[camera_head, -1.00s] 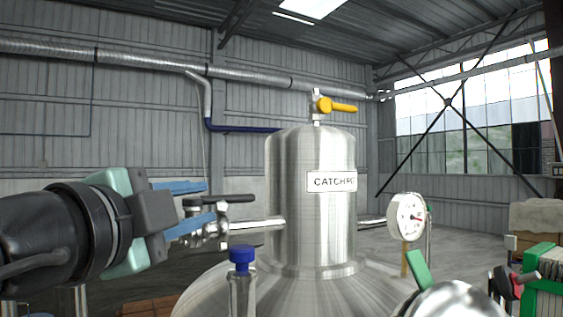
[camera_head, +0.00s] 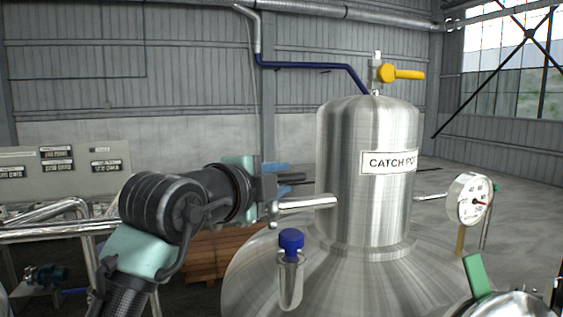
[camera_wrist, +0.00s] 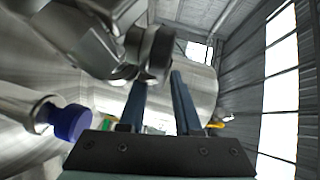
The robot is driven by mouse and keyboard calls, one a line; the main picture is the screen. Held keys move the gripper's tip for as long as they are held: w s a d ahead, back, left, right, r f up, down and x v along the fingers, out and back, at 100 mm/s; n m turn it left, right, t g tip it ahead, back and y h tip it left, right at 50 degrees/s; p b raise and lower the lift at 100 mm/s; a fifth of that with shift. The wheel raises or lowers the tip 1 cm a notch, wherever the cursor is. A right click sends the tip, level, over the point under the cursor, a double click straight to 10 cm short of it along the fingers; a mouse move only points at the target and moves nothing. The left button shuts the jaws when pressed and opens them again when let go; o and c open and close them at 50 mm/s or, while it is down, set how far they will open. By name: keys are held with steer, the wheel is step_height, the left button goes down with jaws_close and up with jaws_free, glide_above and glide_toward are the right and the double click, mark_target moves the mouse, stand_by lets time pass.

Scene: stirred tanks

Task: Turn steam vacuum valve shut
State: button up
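A valve with a dark lever (camera_head: 292,178) sits on the short steel pipe (camera_head: 308,203) at the left of the catch pot (camera_head: 350,200). No label on it can be read. My gripper (camera_head: 275,177) is at this valve from the left and hides most of its body. In the wrist view, the two blue fingers of my gripper (camera_wrist: 159,85) stand apart, with a dark rounded part (camera_wrist: 155,55) of the valve at their tips. I cannot tell whether they touch it. A yellow-handled valve (camera_head: 400,74) stands on top of the pot.
A blue-capped fitting (camera_head: 291,242) stands just below and right of my gripper; its cap also shows in the wrist view (camera_wrist: 70,122). A pressure gauge (camera_head: 470,199) and a green handle (camera_head: 478,277) are at the right. Silver pipes (camera_head: 55,226) run at the left.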

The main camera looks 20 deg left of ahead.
steer(key=shift+w+d+f, duration=0.15)
steer(key=shift+w, duration=0.45)
steer(key=shift+s, duration=0.1)
jaws_close()
stand_by(1.0)
